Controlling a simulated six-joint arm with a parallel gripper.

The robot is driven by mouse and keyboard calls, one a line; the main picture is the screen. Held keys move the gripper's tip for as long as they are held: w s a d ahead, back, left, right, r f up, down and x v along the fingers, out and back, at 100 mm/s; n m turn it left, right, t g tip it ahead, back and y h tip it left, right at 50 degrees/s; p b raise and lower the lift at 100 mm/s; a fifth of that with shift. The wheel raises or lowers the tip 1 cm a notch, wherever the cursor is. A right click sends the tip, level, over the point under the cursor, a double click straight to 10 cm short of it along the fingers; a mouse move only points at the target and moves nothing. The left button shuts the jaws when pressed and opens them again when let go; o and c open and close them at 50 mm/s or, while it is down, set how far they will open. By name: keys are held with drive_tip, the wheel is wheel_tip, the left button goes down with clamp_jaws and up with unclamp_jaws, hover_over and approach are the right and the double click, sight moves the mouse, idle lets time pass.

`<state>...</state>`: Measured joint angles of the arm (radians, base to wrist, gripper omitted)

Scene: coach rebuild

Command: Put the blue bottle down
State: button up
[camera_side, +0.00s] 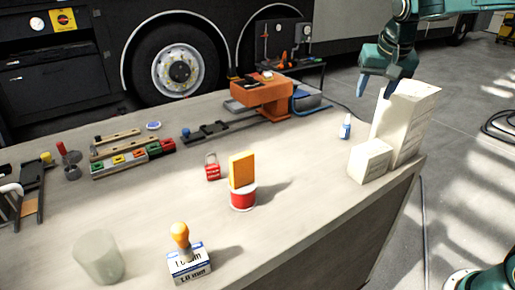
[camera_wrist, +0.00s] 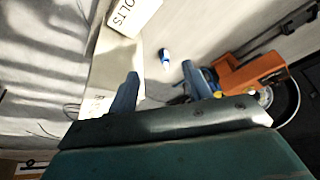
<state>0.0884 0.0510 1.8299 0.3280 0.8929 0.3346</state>
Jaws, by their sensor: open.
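The small blue bottle (camera_side: 345,131), with a pale top, stands on the table near its back right part, left of the white boxes. In the wrist view the blue bottle (camera_wrist: 166,58) shows beyond the fingertips, between the two fingers' lines, with space around it. My gripper (camera_side: 389,88) is open and empty, above the table and up to the right of the bottle, close to the tall white box. In the wrist view both blue fingers of my gripper (camera_wrist: 160,80) are spread apart. Nothing touches the bottle.
White boxes (camera_side: 372,162) stand at the table's right edge, close under my gripper. An orange vise-like tool (camera_side: 262,93) sits at the back. A red padlock (camera_side: 212,167), a red-and-yellow stack (camera_side: 242,170) and a stamp (camera_side: 180,237) stand further forward. The table around the bottle's left is clear.

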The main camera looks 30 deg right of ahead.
drive_tip(key=s+a+f+n+t+y, duration=0.1)
drive_tip(key=s+a+n, duration=0.3)
drive_tip(key=s, duration=0.7)
drive_tip(key=s+a+f+n+t+y, duration=0.1)
drive_tip(key=s+a+n, duration=0.3)
drive_tip(key=s, duration=0.8)
drive_tip(key=shift+a+f+y, duration=0.4)
drive_tip(key=shift+a+f, duration=0.05)
drive_tip(key=shift+a, duration=0.4)
